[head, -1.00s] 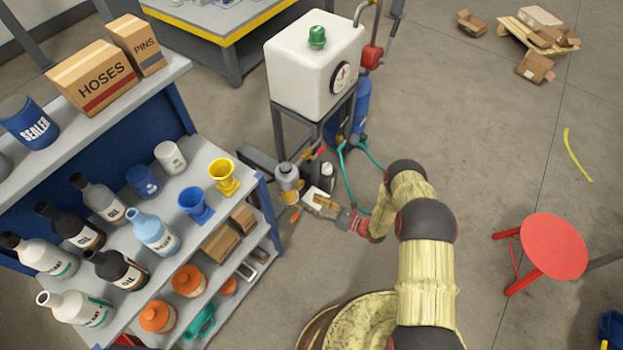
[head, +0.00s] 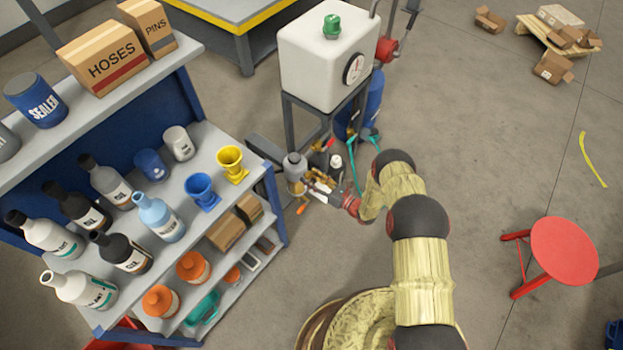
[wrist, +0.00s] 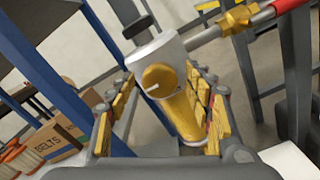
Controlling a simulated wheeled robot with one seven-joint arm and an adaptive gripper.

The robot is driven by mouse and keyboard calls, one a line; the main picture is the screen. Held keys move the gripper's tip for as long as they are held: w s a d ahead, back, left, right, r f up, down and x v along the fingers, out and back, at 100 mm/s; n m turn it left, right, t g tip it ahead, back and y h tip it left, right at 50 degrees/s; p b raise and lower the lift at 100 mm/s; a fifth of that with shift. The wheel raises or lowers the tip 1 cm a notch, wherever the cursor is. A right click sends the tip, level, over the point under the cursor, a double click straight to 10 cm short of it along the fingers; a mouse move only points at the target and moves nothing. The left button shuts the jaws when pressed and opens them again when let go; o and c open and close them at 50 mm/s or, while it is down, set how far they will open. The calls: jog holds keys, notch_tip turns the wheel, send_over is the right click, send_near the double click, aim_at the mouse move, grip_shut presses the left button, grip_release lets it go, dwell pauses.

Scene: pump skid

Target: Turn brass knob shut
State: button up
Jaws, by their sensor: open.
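The brass knob (wrist: 157,82) is a round face with a pale line across it, on the front of a grey-capped unit (wrist: 158,48) with a golden cylindrical bowl (wrist: 185,118) below. In the head view this unit (head: 294,166) stands low beside the shelf; its knob is too small to make out there. My gripper (head: 313,187) is open, close to the unit on its right. In the wrist view one yellow-padded finger is left of the knob and the other is right of the bowl. I cannot tell whether either finger touches.
A brass fitting (wrist: 236,20) and red-ended pipe run from the unit's right. A white tank (head: 322,60) on a dark stand rises behind. The loaded shelf (head: 262,160) is close on the left.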

jog(key=shift+c, duration=0.2)
jog(key=c, duration=1.1)
